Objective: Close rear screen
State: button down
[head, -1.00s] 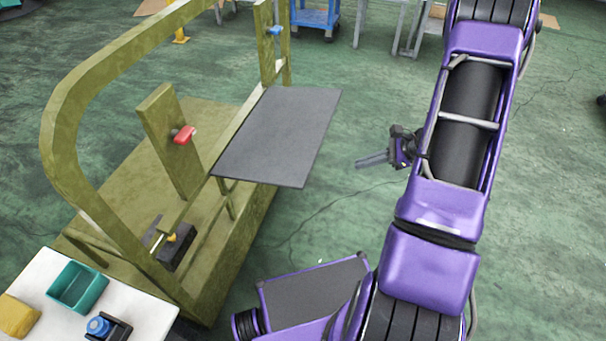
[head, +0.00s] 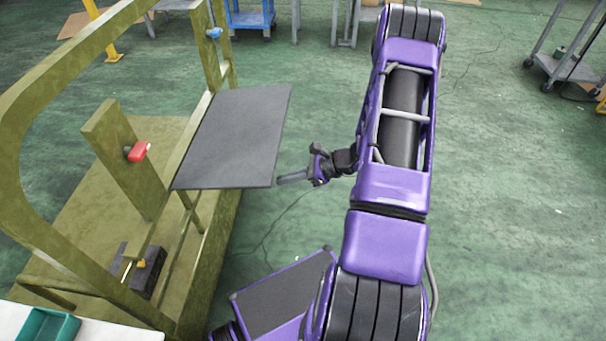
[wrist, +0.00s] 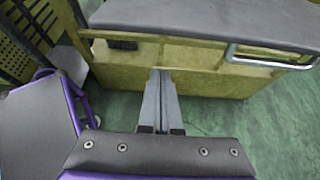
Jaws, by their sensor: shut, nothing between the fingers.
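The rear screen appears to be the flat dark grey panel (head: 235,138) that juts out to the right from the olive frame (head: 40,75), roughly level. Its grey face also fills the top of the wrist view (wrist: 215,18), where a metal bar handle (wrist: 272,57) shows at the right along its edge. My gripper (head: 281,181) is shut and empty, just right of the panel's near right corner in the head view. In the wrist view its fingers (wrist: 161,75) lie together, pointing toward the olive side below the panel. I cannot tell whether they touch anything.
A red knob (head: 138,151) sits on the frame's post and a blue knob (head: 214,33) on its far upright. A white table (head: 90,332) with a teal bin (head: 48,327) is at the near left. Green floor right of my arm is clear up to a cart (head: 570,68).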

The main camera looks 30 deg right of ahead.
jog(key=shift+w+a+r, duration=0.1)
jog(key=shift+a+r, duration=0.05)
jog(key=shift+r, duration=0.85)
jog(key=shift+w+a+r, duration=0.1)
jog(key=shift+r, duration=0.9)
jog(key=shift+p, duration=0.3)
